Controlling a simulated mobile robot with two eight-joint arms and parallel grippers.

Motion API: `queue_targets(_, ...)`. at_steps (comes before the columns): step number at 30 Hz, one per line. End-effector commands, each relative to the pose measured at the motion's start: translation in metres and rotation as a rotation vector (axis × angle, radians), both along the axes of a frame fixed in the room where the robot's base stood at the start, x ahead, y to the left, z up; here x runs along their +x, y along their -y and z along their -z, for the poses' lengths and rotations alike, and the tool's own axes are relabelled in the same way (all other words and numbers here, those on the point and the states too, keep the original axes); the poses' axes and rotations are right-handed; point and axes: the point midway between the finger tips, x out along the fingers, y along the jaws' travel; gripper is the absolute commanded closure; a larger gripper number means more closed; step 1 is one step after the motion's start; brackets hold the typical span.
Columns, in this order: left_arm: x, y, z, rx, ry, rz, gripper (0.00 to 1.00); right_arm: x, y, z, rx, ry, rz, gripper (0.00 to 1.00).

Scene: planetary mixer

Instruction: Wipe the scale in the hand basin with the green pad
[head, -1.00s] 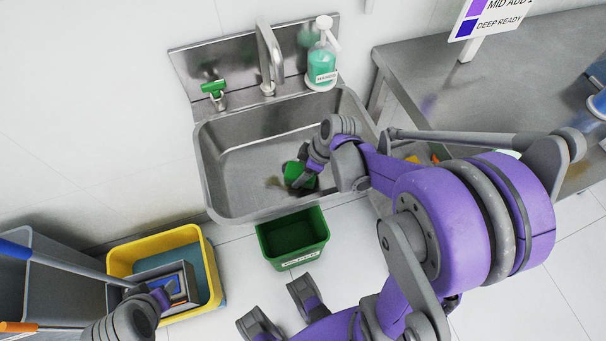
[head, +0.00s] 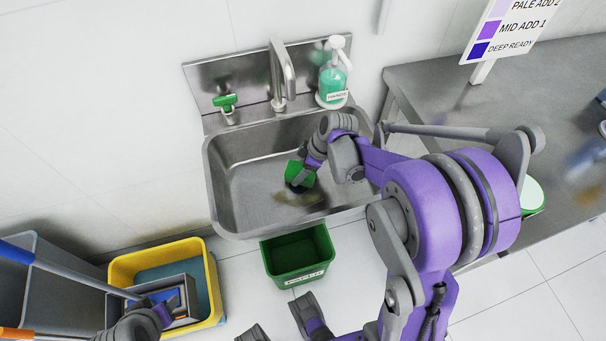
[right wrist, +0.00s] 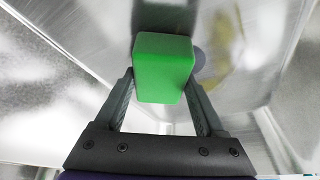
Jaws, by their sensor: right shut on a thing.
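The hand basin (head: 228,195) is a steel sink against the wall. A brownish scale patch (head: 300,197) lies on its floor and shows yellowish in the right wrist view (right wrist: 225,55). My right gripper (head: 304,168) reaches into the basin and is shut on the green pad (head: 299,174). The pad is a green block between both fingers in the right wrist view (right wrist: 163,67). It is just behind the patch; I cannot tell whether it touches the floor. My left gripper (head: 163,312) is low at the left, by the yellow bucket, its fingertips unclear.
A tap (head: 281,72), a green-handled valve (head: 225,102) and a soap bottle (head: 333,82) stand at the basin's back. A green bin (head: 298,258) is below its front. The yellow bucket (head: 213,275) is left. A steel table (head: 440,95) is right.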

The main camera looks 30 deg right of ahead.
Motion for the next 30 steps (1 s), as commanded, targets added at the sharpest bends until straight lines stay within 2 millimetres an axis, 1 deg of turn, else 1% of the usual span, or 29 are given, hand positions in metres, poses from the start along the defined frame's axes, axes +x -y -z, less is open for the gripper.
queue_targets(7, 0.000, 0.000, 0.000, 0.000, 0.000, 0.000, 0.50, 0.001, 0.001, 0.001, -0.006, 0.003, 0.000, 0.73)
queue_targets(11, 0.000, 0.000, -0.004, 0.000, 0.001, 0.000, 0.50, 0.001, 0.001, -0.004, -0.006, 0.003, 0.000, 0.73)
queue_targets(24, 0.004, 0.000, -0.039, 0.000, 0.013, 0.000, 0.50, 0.001, 0.001, -0.049, -0.003, 0.003, 0.001, 0.73)
queue_targets(27, 0.006, 0.000, -0.046, 0.000, 0.015, 0.000, 0.50, 0.001, 0.001, -0.058, -0.003, 0.003, 0.001, 0.73)
queue_targets(30, 0.006, 0.000, -0.048, 0.000, 0.016, 0.000, 0.50, 0.001, 0.001, -0.061, -0.004, 0.002, 0.001, 0.73)
